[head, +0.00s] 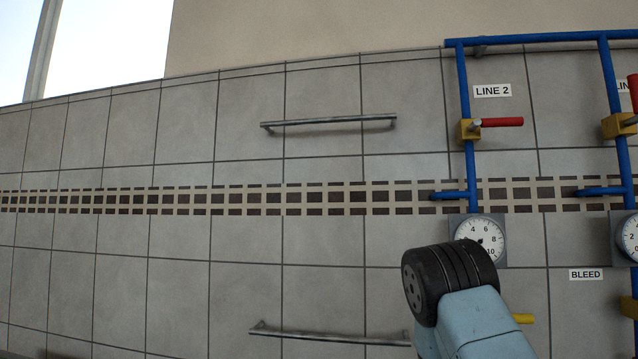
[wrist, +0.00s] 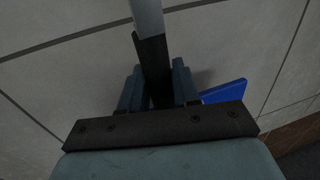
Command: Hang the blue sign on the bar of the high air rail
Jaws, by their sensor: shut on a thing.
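In the wrist view, my gripper (wrist: 155,82) is shut on a narrow dark strip between its two grey-blue fingers. A pale grey length (wrist: 147,15) continues the strip to the top edge. A corner of the blue sign (wrist: 226,92) shows just right of the fingers. My gripper's base hides the rest of the sign, and how the strip joins it is hidden. In the head view, the high rail (head: 328,121) is a bare grey bar on the tiled wall. My gripper and the sign are not seen there.
A lower grey rail (head: 330,336) is on the wall, its right end beside my arm. To the right are blue pipes (head: 466,90), a yellow valve with a red handle (head: 500,122) and a gauge (head: 480,238). The wall left of the rails is clear.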

